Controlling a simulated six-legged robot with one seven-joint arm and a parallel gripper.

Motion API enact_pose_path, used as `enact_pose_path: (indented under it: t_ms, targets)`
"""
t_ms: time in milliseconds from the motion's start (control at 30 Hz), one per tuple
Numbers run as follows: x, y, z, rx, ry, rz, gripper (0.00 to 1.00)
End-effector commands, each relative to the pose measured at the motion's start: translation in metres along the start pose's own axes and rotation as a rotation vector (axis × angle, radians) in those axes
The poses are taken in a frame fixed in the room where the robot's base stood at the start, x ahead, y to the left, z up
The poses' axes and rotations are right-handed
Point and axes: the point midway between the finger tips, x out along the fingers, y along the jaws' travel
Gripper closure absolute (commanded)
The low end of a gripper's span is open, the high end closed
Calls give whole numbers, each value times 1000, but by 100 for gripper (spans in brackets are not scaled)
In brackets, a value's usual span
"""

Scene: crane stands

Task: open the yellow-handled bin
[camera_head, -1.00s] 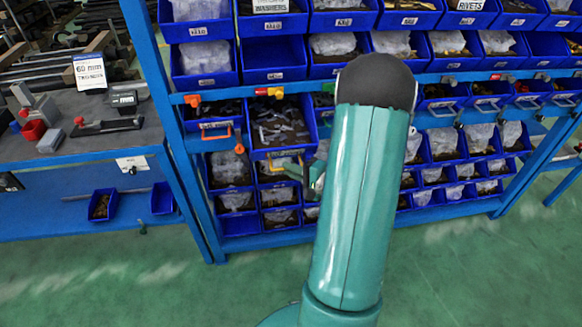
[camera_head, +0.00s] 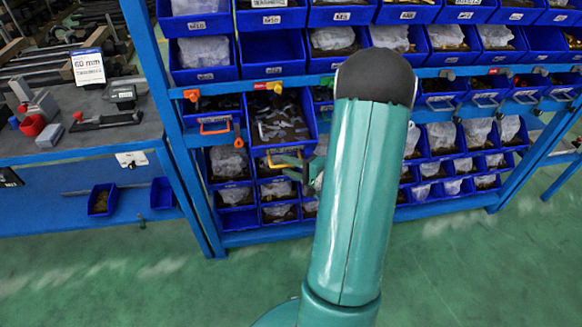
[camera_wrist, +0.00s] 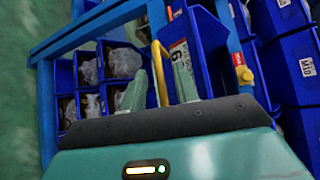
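The yellow-handled bin (camera_head: 311,124) is a blue bin on the shelf rack and juts out past its neighbours, with grey parts inside. Its yellow handle (camera_head: 284,162) is on the front face. My gripper (camera_head: 303,171) is at the handle, partly behind my own arm in the head view. In the wrist view the yellow handle (camera_wrist: 159,75) stands between the two fingers of my gripper (camera_wrist: 158,82), with gaps beside it. The fingers are apart and do not look closed on it. The bin's labelled front (camera_wrist: 208,50) is just beyond the right finger.
Blue bins with orange (camera_head: 215,128) and grey handles flank it. Rows of small bins (camera_head: 236,196) sit below, and larger bins (camera_head: 273,72) above. A blue rack post (camera_head: 172,130) and a workbench (camera_head: 90,143) stand to the left. The green floor (camera_head: 120,270) in front is clear.

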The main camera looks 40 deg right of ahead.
Motion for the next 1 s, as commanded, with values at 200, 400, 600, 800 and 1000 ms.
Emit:
enact_pose_path:
  t_ms: [200,400,600,800,1000]
  targets:
    - [-4,0,0,0,1,0,69]
    - [-30,0,0,0,4,0,69]
    - [-75,0,0,1,5,0,69]
    - [-116,0,0,0,5,-1,69]
    - [-136,0,0,0,1,0,69]
